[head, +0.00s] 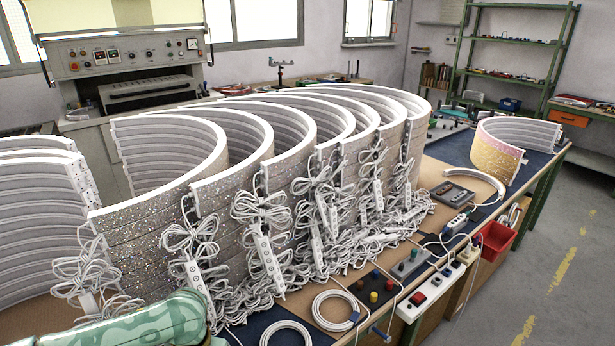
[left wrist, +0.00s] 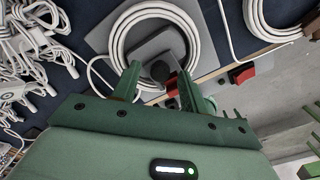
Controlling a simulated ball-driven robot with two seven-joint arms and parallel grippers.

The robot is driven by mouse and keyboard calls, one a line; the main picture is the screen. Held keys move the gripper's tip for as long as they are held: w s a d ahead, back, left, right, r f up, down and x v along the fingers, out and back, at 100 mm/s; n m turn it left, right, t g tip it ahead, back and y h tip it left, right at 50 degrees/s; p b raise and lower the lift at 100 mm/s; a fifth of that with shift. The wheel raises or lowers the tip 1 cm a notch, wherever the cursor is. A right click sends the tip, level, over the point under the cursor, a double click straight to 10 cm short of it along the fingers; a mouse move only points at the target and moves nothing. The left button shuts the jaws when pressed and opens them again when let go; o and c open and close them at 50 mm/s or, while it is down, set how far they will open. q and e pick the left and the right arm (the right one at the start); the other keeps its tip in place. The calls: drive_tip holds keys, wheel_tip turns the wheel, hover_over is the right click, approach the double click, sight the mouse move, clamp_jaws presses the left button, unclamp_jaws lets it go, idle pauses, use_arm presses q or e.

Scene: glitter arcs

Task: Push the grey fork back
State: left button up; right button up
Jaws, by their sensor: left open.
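I cannot make out a grey fork for certain in either view. In the left wrist view my left gripper (left wrist: 159,86) is open, with its two green fingers apart. Between and beyond the fingertips are a grey flat plate (left wrist: 152,52) and a dark round knob (left wrist: 160,70); I cannot tell whether the fingers touch them. A white cable coil (left wrist: 119,38) lies around part of the plate. In the head view a green part of my left arm shows at the lower left, its fingers out of view. My right gripper is not in view.
Glittery curved panels (head: 230,190) with bundled white cables fill the bench. The right floor is clear.

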use_arm(q)
drive_tip(key=c, duration=0.8)
drive_tip(key=shift+c, duration=0.2)
drive_tip(key=shift+w+a, duration=0.4)
drive_tip(key=shift+w, duration=0.1)
drive_tip(key=shift+w+a, duration=0.25)
drive_tip(key=shift+w, duration=0.1)
drive_tip(key=o, duration=0.8)
drive_tip(key=shift+o, duration=0.2)
drive_tip(key=shift+r, duration=0.1)
wheel_tip(320, 180, up, 7)
drive_tip(key=p, duration=0.7)
